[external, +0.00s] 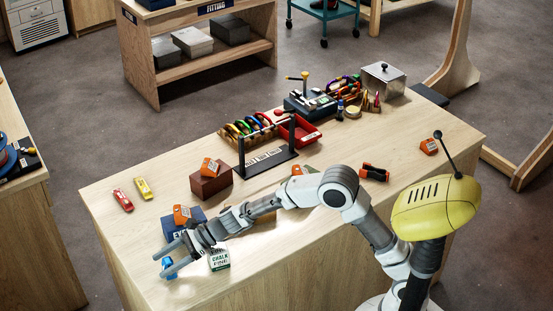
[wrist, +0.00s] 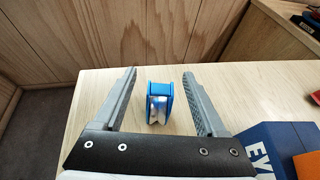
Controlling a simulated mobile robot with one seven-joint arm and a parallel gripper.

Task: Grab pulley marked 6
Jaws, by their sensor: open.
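A small blue pulley with a pale metal wheel (wrist: 159,103) stands upright on the table near its edge. It also shows in the external view as a small blue shape (external: 168,264), partly hidden by my gripper. My gripper (wrist: 160,95) is open, with one finger on each side of the pulley and a gap on both sides. In the external view my gripper (external: 161,265) reaches low over the table's front left part. No number can be read on the pulley from here.
A blue box (wrist: 268,148) with an orange item on it stands right of my gripper. A chalk box (external: 219,260) is close to my wrist. Red (external: 123,200) and yellow (external: 143,188) devices lie at the left. A black rack (external: 268,160) stands mid-table.

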